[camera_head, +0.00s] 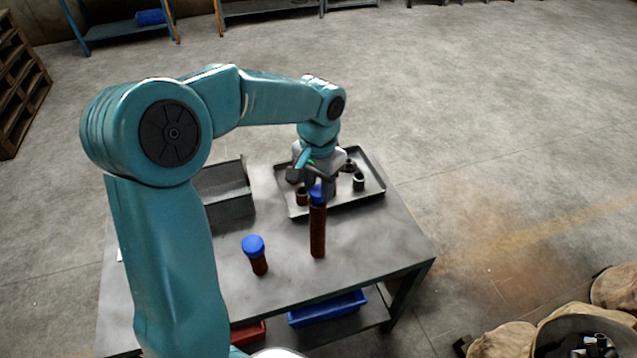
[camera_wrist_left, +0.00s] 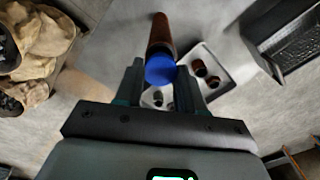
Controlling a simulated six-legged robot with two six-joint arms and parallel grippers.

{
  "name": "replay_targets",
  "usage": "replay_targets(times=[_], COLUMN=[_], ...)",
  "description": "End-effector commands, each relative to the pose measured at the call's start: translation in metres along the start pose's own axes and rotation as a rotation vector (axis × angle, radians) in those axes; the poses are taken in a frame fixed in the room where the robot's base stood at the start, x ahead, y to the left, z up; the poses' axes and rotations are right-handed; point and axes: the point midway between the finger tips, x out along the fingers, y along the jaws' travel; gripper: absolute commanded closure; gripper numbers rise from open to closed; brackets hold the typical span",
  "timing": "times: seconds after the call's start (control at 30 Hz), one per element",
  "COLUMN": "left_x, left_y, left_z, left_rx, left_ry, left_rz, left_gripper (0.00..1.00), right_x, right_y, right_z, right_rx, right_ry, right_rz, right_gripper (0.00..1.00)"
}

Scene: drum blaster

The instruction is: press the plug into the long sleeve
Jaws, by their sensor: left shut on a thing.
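The long sleeve (camera_head: 318,235) is a tall red-brown tube standing upright on the table. The blue plug (camera_head: 317,192) is at its top end. In the left wrist view, the round blue face of the plug (camera_wrist_left: 160,70) lies between my two fingers, with the brown sleeve (camera_wrist_left: 160,32) running away behind it. My left gripper (camera_head: 318,183) is above the sleeve, shut on the blue plug; in the left wrist view its fingers (camera_wrist_left: 160,78) flank the plug. How deep the plug sits in the sleeve cannot be told. My right gripper is not in view.
A shorter brown sleeve with a blue cap (camera_head: 254,250) stands to the left on the table (camera_head: 370,255). A grey tray (camera_head: 375,170) with several small dark cylinders lies behind the long sleeve. A dark grey bin (camera_head: 230,208) is at left. The table's front right is clear.

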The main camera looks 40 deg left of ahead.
Motion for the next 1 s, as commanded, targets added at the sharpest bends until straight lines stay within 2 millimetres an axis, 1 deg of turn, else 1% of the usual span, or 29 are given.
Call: replay_targets(times=[0.33, 0.73, 1.0], left_x=[0.0011, 0.0095, 0.0095], left_y=[0.0, -0.0002, -0.0002], left_z=[0.0, 0.0004, 0.0004], left_rx=[0.0, 0.0, 0.0], left_ry=[0.0, -0.001, 0.0], left_rz=[0.0, 0.0, 0.0], left_gripper=[0.9, 0.9, 0.9], right_x=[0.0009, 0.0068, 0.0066], right_y=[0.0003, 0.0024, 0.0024], right_z=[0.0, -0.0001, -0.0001], right_rx=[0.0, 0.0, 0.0], right_ry=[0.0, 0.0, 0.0], right_rz=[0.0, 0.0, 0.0], right_gripper=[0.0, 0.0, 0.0])
